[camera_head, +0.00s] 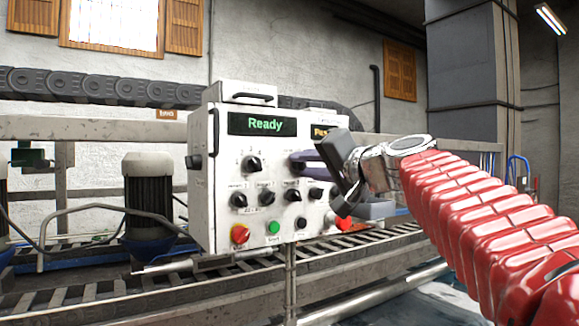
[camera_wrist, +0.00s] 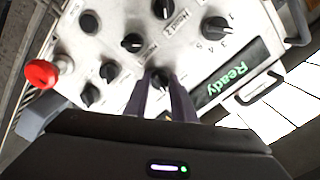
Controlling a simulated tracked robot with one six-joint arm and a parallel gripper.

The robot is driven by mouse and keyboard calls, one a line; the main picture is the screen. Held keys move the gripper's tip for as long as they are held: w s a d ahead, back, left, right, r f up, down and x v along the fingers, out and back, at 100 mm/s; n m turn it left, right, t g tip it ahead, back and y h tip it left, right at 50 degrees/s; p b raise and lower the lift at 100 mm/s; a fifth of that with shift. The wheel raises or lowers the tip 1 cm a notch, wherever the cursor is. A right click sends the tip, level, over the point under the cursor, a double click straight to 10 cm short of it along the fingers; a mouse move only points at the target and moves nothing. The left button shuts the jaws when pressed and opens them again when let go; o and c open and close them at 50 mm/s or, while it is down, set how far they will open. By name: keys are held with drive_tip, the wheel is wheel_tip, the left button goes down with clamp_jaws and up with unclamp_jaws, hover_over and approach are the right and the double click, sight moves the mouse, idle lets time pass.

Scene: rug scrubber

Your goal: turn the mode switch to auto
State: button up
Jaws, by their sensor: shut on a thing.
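A white control panel (camera_head: 275,180) carries several black rotary knobs. My gripper (camera_head: 299,160) reaches in from the right, its dark purple fingers at the panel face, right of the upper-left knob (camera_head: 253,163). In the wrist view my gripper (camera_wrist: 167,88) is shut on a black knob (camera_wrist: 160,82), one finger on each side. The held knob is mostly hidden by the fingers in the head view. I take it to be the mode switch, but its label and pointer setting are not readable.
A green "Ready" display (camera_head: 263,124) sits above the knobs, and a partly hidden orange display (camera_head: 322,132) is to its right. A red mushroom button (camera_wrist: 42,73) stands out from the panel.

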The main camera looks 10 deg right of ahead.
drive_tip(key=m, duration=0.5)
drive_tip(key=shift+w+d, duration=0.1)
drive_tip(key=shift+d, duration=0.05)
drive_tip(key=shift+f+m, duration=0.1)
drive_tip(key=shift+m, duration=0.2)
drive_tip(key=o, duration=1.1)
drive_tip(key=shift+c, duration=0.2)
drive_tip(key=v, duration=1.3)
drive_tip(key=shift+s, duration=0.4)
